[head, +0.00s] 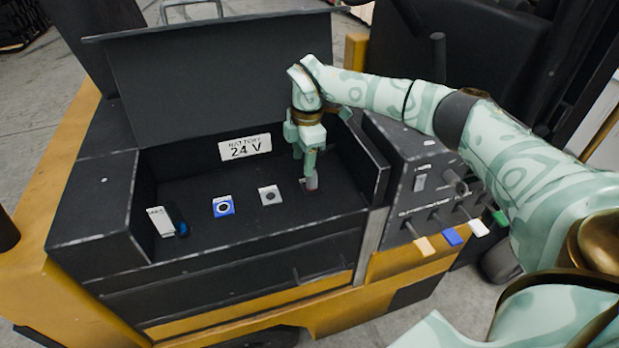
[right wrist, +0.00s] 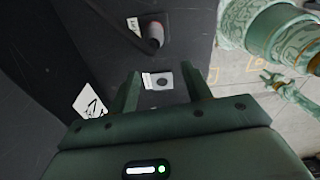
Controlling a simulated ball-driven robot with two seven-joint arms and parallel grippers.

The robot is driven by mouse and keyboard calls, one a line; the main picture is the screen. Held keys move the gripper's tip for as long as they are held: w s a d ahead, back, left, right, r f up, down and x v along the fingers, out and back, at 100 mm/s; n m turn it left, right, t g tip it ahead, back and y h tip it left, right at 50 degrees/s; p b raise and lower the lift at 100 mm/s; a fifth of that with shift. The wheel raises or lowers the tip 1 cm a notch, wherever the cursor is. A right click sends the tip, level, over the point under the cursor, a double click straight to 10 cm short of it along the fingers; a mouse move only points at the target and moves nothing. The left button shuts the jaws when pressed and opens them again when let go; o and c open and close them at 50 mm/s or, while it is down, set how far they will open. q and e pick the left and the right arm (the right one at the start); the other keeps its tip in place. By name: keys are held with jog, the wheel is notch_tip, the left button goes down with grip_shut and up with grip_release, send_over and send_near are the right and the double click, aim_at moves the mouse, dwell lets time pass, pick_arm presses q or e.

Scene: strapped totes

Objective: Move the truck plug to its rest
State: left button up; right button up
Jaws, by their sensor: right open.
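A grey, upright plug-like piece with a reddish base (head: 312,185) stands at the right of the dark battery tray; I take it for the truck plug. It also shows in the right wrist view (right wrist: 155,38), beyond the fingertips and not between them. My right gripper (head: 309,168) points down just over it, open and empty; contact cannot be told. In the right wrist view, the gripper (right wrist: 162,85) has a grey plate with a dark round centre (right wrist: 160,81) showing between its fingers. That plate lies left of the plug in the head view (head: 270,195). No rest is clearly identifiable.
The raised lid (head: 210,75) stands behind. A control panel (head: 410,165) with coloured levers stands at right, under my right arm.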

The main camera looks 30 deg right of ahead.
aim_at(312, 177)
jog(key=shift+d+r+m+h, duration=0.2)
jog(key=shift+d+r+m, duration=0.1)
jog(key=shift+d, duration=0.35)
jog(key=shift+d+r+m+h, duration=0.2)
jog(key=shift+d+r+m, duration=0.1)
jog(key=shift+d, duration=0.3)
jog(key=shift+f+b, duration=0.8)
jog(key=shift+f, duration=0.05)
notch_tip(312, 177, down, 6)
jog(key=b, duration=0.4)
jog(key=shift+f, duration=0.65)
jog(key=shift+p, duration=0.3)
